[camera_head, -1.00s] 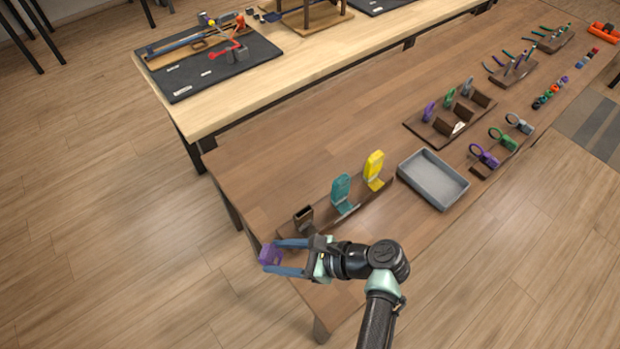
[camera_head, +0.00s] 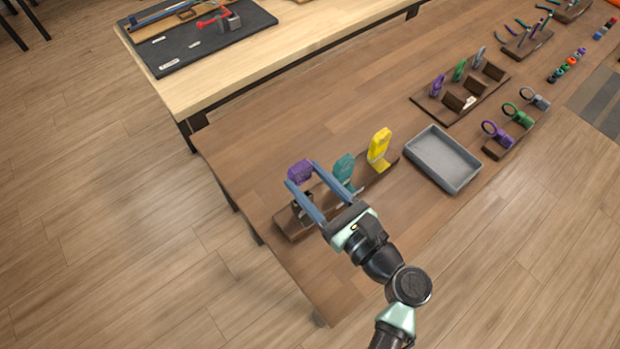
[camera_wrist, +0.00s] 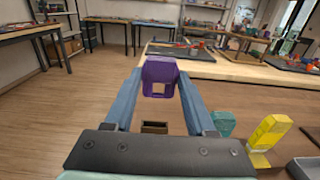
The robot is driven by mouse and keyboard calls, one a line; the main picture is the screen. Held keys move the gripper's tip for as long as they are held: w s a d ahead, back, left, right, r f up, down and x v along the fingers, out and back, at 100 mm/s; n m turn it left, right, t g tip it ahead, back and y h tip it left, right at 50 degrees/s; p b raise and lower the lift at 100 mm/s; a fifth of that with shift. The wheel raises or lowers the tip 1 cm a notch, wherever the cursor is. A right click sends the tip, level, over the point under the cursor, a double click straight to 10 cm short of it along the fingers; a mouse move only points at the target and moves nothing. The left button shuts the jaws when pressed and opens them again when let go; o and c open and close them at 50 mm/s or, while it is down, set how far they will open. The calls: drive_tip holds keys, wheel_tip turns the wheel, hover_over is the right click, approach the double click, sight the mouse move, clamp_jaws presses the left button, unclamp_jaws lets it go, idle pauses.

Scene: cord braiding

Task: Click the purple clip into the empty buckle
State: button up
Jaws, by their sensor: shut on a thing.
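The purple clip (camera_head: 300,172) is between the fingertips of my gripper (camera_head: 310,176), which is shut on it. In the wrist view the clip (camera_wrist: 160,76) hangs between my two blue-grey fingers. The empty buckle (camera_head: 302,204) is dark and stands at the left end of a brown rack, partly hidden by my fingers. Its open top (camera_wrist: 155,127) shows in the wrist view, below and nearer than the clip. The clip appears above the buckle and apart from it. How far above it is, I cannot tell.
A teal clip (camera_head: 344,168) and a yellow clip (camera_head: 379,147) stand in the same rack, to the right of the empty buckle. A grey tray (camera_head: 442,158) lies right of the rack. Racks of small clips and rings stand farther right. The table behind the rack is clear.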

wheel_tip(320, 180, down, 2)
drive_tip(key=shift+f+b, duration=0.15)
drive_tip(key=shift+b, duration=0.85)
drive_tip(key=shift+f+b, duration=0.6)
drive_tip(key=shift+f, duration=0.7)
drive_tip(key=shift+p, duration=0.35)
drive_tip(key=shift+s, duration=0.1)
drive_tip(key=o, duration=0.8)
drive_tip(key=shift+c, duration=0.2)
clamp_jaws()
drive_tip(key=shift+f+b, duration=1.05)
drive_tip(key=shift+f, duration=0.45)
